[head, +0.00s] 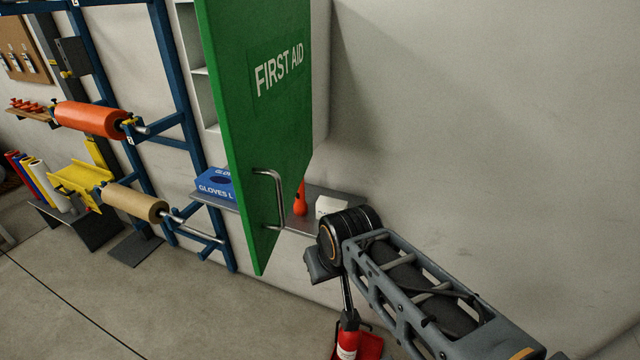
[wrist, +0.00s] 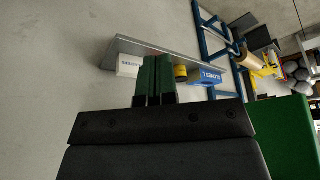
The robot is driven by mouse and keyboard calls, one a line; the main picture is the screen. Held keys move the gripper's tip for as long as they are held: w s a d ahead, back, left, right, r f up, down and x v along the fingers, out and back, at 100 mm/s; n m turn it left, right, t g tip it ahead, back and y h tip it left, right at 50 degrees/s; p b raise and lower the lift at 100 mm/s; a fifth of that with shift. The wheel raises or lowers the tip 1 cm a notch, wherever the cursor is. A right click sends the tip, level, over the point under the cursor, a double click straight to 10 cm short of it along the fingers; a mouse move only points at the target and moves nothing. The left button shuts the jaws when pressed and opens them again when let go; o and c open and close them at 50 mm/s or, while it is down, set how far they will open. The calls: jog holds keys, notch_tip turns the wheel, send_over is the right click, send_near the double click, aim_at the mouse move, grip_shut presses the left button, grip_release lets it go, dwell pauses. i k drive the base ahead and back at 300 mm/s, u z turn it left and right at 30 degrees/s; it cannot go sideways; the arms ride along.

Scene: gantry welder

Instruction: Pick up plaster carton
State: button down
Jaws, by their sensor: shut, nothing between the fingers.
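The plaster carton (head: 328,206) looks to be the small white box on the grey shelf, partly hidden behind my arm in the head view. In the wrist view the white carton (wrist: 128,67) is at the left end of the shelf, its lettering too small to read. My gripper (wrist: 156,59) shows two green fingers closed side by side with nothing between them. In the picture its fingertips overlap the shelf just right of the carton. The fingers are hidden in the head view.
The open green first aid door (head: 262,120) with its handle (head: 278,200) stands left of my arm. A blue glove box (head: 215,184) and an orange bottle (head: 300,198) share the shelf (head: 349,197). A red extinguisher (head: 347,342) is below. The wall at right is bare.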

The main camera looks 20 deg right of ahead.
aim_at(324, 205)
jog(key=z, duration=1.95)
jog(key=k, duration=0.7)
jog(key=u, duration=1.15)
jog(key=i, duration=0.95)
jog(key=z, duration=0.1)
